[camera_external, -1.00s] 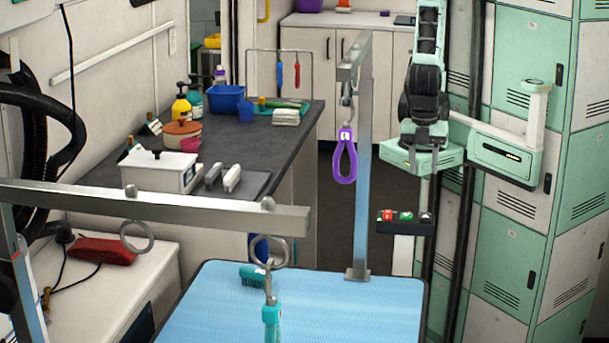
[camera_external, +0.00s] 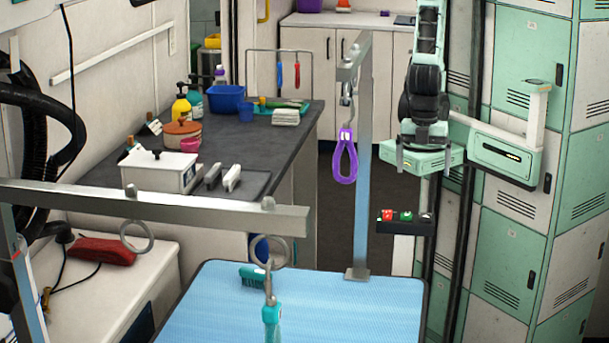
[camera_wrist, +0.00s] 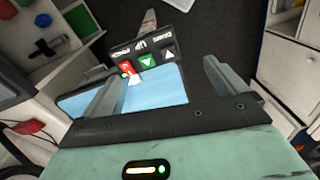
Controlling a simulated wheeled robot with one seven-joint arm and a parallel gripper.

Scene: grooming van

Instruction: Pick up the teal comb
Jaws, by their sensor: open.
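A teal comb (camera_external: 253,277) lies on the far left part of the blue grooming table top (camera_external: 340,310) in the external view, with its teeth facing the near side. A hanging metal ring partly overlaps its right end. I cannot make the comb out in the wrist view. My gripper (camera_external: 424,164) is high up at the right, beyond the table's far right corner and well away from the comb. Its two fingers are spread with nothing between them, as the wrist view (camera_wrist: 168,68) also shows.
A control box (camera_external: 405,218) with buttons is below my gripper. A purple loop (camera_external: 345,162) hangs by the upright post (camera_external: 363,200). A metal bar (camera_external: 170,205) with rings and a hanging teal-handled item (camera_external: 271,314) crosses near the comb. Lockers stand at the right.

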